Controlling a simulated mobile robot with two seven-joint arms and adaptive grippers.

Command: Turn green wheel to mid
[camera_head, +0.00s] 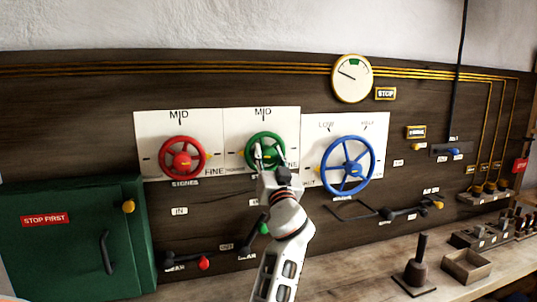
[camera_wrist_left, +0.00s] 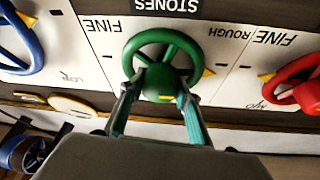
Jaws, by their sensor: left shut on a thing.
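The green wheel (camera_head: 265,148) is mounted on a white plate (camera_head: 285,119) marked MID at the top and FINE at the lower right. In the left wrist view, which is upside down, the green wheel (camera_wrist_left: 162,58) has a yellow pointer (camera_wrist_left: 209,72) on the side by the ROUGH label, well off the MID mark. My left gripper (camera_head: 268,160) reaches up to the wheel from below. In the wrist view its two fingers (camera_wrist_left: 160,100) close around the hub area, on the wheel. The arm hides part of the lower rim. My right gripper is out of view.
A red wheel (camera_head: 182,158) is close on the left and a blue wheel (camera_head: 347,165) close on the right. A gauge (camera_head: 352,78) hangs above. Levers stick out below, including a red-knobbed one (camera_head: 203,264). A green cabinet (camera_head: 70,240) stands at the left, a bench (camera_head: 370,270) below.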

